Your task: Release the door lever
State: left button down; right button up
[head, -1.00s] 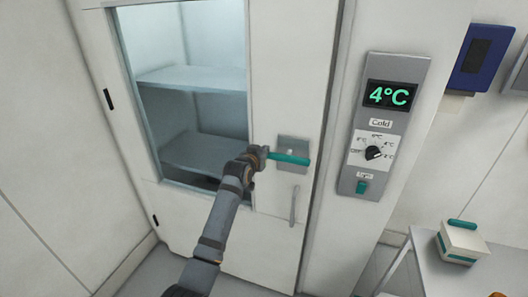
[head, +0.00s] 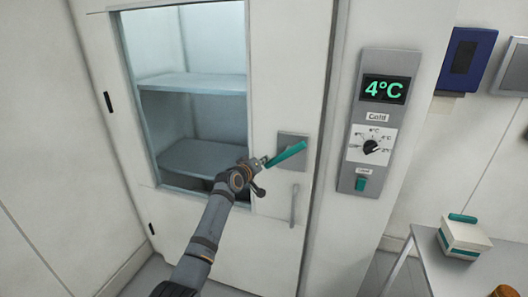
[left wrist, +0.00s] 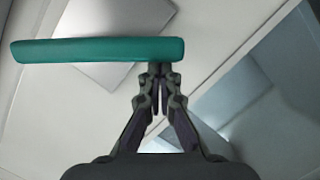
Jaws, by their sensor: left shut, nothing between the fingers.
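The teal door lever (head: 287,154) sits on a grey plate (head: 294,138) on the white cold-room door (head: 270,240). It is tilted, its left end lower than its right. My left gripper (head: 264,162) is at the lever's left end, shut and empty. In the left wrist view the lever (left wrist: 80,50) runs across the upper left. The shut fingertips (left wrist: 160,76) are just under its right end there. I cannot tell whether they touch it. My right gripper is not in view.
A fixed handle (head: 293,206) is below the lever. The door window (head: 205,50) shows shelves. A control panel (head: 372,120) reading 4°C is on the wall to the right. A table (head: 500,268) with a white and teal box (head: 464,236) stands at the lower right.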

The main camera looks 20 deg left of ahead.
pick_arm(q)
jog(key=shift+d+f+n+h+b, duration=0.25)
jog(key=shift+f+n+b, duration=0.2)
jog(key=shift+n, duration=0.2)
jog(key=shift+d+f+n+h+b, duration=0.25)
jog(key=shift+f+n+b, duration=0.1)
jog(key=shift+f+n, duration=0.25)
jog(key=shift+s+r+t, duration=0.1)
jog(key=shift+t, duration=0.2)
